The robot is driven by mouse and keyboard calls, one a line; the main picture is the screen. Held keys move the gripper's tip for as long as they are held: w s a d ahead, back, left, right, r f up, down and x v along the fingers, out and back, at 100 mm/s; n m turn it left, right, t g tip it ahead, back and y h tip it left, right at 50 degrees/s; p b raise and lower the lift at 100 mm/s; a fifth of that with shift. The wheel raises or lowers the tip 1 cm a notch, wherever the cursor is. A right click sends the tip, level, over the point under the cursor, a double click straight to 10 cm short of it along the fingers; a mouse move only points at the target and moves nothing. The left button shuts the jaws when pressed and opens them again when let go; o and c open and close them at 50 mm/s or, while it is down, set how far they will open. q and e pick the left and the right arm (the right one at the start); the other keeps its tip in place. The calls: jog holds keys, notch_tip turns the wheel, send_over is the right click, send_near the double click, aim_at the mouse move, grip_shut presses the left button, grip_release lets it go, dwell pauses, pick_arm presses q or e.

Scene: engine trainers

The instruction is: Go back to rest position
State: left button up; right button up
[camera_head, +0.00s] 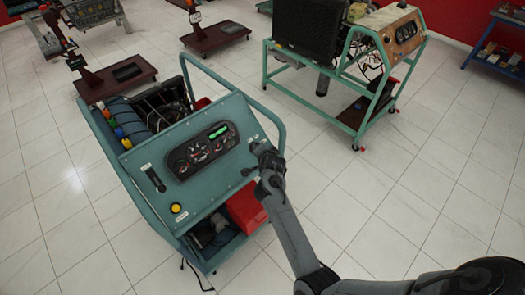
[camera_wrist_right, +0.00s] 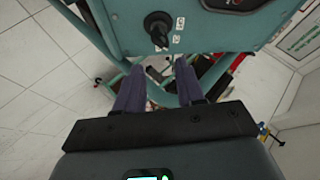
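My right arm comes in from the lower right in the head view, and its gripper (camera_head: 262,152) is close to the right edge of the teal trainer's sloped panel (camera_head: 205,180). In the right wrist view the two fingers of that gripper (camera_wrist_right: 160,72) stand apart with nothing between them. A black rotary switch (camera_wrist_right: 158,28) on the teal panel lies just beyond the fingertips, with a gap showing. My left gripper is not in view.
The panel carries a gauge cluster (camera_head: 202,150) and a yellow button (camera_head: 175,207). A teal tube handle (camera_head: 281,128) rises beside my gripper. A red box (camera_head: 246,211) sits below the panel. Another engine stand (camera_head: 372,85) is at the upper right. Tiled floor is clear between them.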

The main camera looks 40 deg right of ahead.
jog(key=s+a+n+g+y, duration=0.2)
jog(key=s+a+n, duration=0.4)
jog(key=s, duration=0.5)
jog(key=s+a+r+n+g+y, duration=0.1)
jog(key=s+a+n, duration=0.5)
jog(key=s, duration=0.5)
jog(key=s+a+n+g+y, duration=0.2)
jog(key=s+a+n, duration=0.35)
jog(key=s, duration=0.55)
notch_tip(320, 180, up, 21)
jog(key=s+n+p, duration=0.1)
jog(key=p, duration=1.9)
jog(key=shift+s+a+n, duration=0.25)
jog(key=shift+a+n, duration=0.05)
jog(key=shift+n, duration=0.05)
